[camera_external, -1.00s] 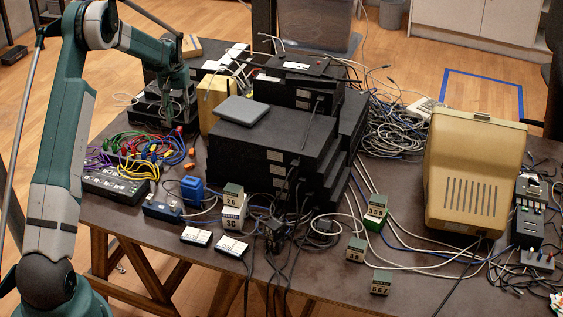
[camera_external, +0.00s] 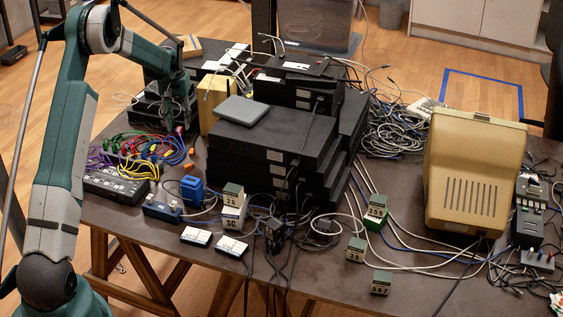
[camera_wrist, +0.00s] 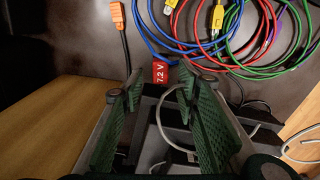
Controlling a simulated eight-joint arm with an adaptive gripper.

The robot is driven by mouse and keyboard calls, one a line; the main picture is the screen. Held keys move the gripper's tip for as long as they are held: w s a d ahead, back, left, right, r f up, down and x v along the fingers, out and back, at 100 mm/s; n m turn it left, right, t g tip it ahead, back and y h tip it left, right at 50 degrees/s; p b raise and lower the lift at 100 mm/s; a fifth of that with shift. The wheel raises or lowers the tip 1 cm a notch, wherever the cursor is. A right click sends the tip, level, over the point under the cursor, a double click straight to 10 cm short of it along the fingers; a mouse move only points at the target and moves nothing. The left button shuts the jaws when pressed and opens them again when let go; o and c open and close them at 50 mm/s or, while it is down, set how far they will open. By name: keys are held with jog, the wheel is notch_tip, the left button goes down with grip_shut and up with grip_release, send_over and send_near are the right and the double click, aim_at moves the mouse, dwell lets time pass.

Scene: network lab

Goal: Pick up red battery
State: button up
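The red battery (camera_wrist: 160,73) has a white "7.2 V" label and shows as a small block in the middle of the wrist view. My gripper (camera_wrist: 160,84) is open, with one green ribbed finger on each side of the battery's near end in the picture. I cannot tell how far above it the fingertips are. Nothing is held. In the external view my gripper (camera_external: 183,122) hangs at the back left of the table, among dark boxes and cables. The battery cannot be made out there.
Coiled coloured cables (camera_wrist: 240,35) lie just beyond the battery. An orange connector (camera_wrist: 116,14) on a black lead lies left of it. Black equipment (camera_wrist: 172,130) and a pale cable lie under the fingers. A stack of black boxes (camera_external: 262,140) stands right of my arm.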

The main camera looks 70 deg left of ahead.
aim_at(185, 129)
jog(key=shift+f+b, duration=0.3)
jog(key=shift+f, duration=2.15)
jog(key=shift+c, duration=0.3)
jog(key=c, duration=0.9)
